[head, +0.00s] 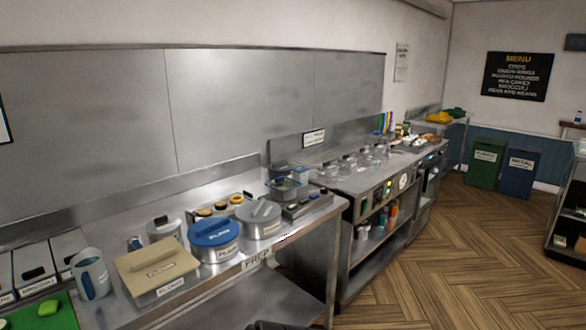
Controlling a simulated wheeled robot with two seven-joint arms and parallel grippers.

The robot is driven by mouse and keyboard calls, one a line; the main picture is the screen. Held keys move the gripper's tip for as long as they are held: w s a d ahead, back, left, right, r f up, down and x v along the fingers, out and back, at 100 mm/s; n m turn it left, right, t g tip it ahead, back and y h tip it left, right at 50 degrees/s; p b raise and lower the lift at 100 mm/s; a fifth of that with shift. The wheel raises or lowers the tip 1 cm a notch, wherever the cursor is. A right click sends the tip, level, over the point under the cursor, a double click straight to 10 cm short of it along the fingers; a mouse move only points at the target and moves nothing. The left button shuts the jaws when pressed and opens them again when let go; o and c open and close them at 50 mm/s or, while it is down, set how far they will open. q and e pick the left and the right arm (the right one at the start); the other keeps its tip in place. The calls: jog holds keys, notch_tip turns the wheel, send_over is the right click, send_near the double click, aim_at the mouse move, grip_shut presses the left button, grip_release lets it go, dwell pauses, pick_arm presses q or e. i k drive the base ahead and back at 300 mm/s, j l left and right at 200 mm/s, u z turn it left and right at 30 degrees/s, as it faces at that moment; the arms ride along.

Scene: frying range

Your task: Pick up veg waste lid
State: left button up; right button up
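I cannot pick out the veg waste lid for sure, as the lettering on the lids is too small to read with certainty. A tan rectangular lid (155,266) covers a box at the front of the near steel counter. To its right, a blue round lid (214,231) and a grey round lid (259,211) sit on round metal tubs. A green bin (486,163) and a blue bin (520,172), both labelled, stand on the floor at the far wall.
A blue-grey jug (91,274) and a green board (45,312) are on the counter's left end. A cooking range (385,190) with several small pots adjoins the counter's right end. The wooden floor (450,260) is clear right of the range. Shelving stands at the right edge.

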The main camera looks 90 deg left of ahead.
aim_at(284, 166)
jog(key=u, duration=3.05)
jog(key=i+l+u, duration=0.25)
jog(key=u, duration=0.2)
jog(key=i+l+u, duration=0.15)
jog(key=l+u, duration=0.15)
jog(key=u, duration=0.15)
jog(key=i+l+u, duration=0.15)
jog(key=l+u, duration=0.3)
